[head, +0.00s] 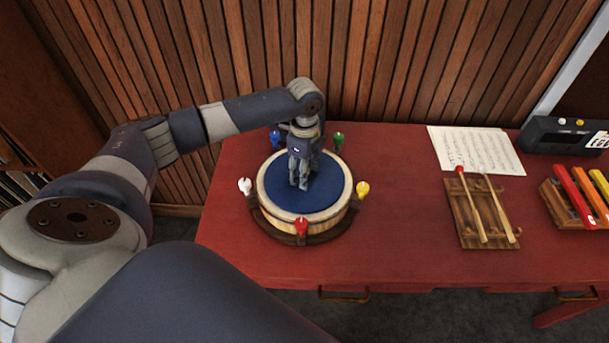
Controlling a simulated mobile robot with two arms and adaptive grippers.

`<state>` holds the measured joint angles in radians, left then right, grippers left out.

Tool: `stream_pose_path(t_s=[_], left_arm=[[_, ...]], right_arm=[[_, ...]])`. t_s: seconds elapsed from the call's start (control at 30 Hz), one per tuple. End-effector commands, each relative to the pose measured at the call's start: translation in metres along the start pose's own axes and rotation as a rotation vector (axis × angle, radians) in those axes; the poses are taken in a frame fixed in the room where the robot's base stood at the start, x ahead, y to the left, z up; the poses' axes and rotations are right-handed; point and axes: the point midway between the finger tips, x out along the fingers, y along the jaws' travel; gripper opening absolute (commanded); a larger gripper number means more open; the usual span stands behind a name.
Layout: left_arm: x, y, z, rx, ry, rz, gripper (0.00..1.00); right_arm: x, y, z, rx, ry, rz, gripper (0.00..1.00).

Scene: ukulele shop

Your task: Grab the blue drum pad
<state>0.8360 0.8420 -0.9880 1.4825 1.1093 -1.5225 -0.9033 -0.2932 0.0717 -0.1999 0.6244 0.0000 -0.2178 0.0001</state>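The blue drum pad (325,196) is a round dark-blue disc. It lies in the top of a round wooden drum-like holder (276,215) with a pale rim, on the left part of the red table. My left gripper (299,186) points straight down over the pad's middle, with its fingertips at or just above the surface. I cannot tell whether they touch it. The fingers look close together, but their opening is hard to judge from this side, and the gripper hides part of the pad. My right gripper is out of view.
Coloured pegs, such as the red one (301,226) and yellow one (362,189), surround the holder on the red table (400,235). To the right are a wooden rack (466,222) with mallets, sheet music (480,150), a black device (560,133) and coloured bars (575,197). A slatted wall stands behind.

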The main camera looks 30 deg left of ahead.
Motion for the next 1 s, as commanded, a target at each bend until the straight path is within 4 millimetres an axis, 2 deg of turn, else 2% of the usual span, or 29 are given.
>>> stream_pose_path(t_s=[0.03, 0.2, 0.6, 0.73, 1.0], left_arm=[[0.000, 0.000, 0.000, 0.000, 0.000, 0.000, 0.38], [0.000, 0.000, 0.000, 0.000, 0.000, 0.000, 0.00], [-0.007, -0.001, 0.000, 0.000, 0.001, -0.002, 0.00], [-0.027, -0.002, 0.000, 0.001, 0.002, -0.006, 0.00], [-0.080, -0.001, 0.000, 0.000, 0.002, -0.004, 0.00]], right_arm=[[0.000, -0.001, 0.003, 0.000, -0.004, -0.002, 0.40], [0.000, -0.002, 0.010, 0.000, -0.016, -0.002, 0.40], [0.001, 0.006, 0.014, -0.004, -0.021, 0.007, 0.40], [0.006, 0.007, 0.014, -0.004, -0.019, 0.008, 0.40], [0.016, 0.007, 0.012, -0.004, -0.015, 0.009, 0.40]])
